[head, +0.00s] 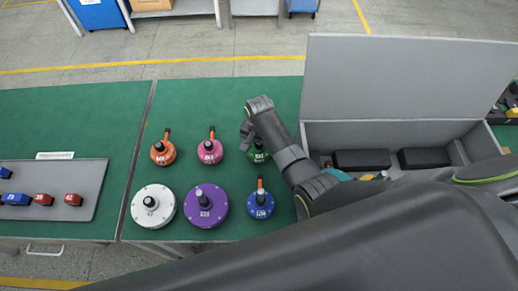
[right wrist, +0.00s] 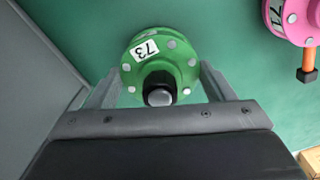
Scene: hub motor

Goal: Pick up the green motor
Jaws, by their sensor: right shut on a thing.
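The green motor (head: 259,155) is at the right end of the back row on the green table, partly hidden by my right gripper (head: 248,138). In the right wrist view the green motor (right wrist: 148,52) shows a white label reading 73 and a dark shaft with a grey end. My right gripper (right wrist: 158,78) has one finger on each side of the motor and is shut on it. I cannot tell whether the motor is clear of the table. My left gripper is not in view.
An orange motor (head: 163,153) and a pink motor (head: 210,151) stand left of it. White (head: 153,213), purple (head: 206,213) and blue (head: 261,207) motors stand in front. An open grey case (head: 385,85) is at right; a grey tray (head: 90,180) is at left.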

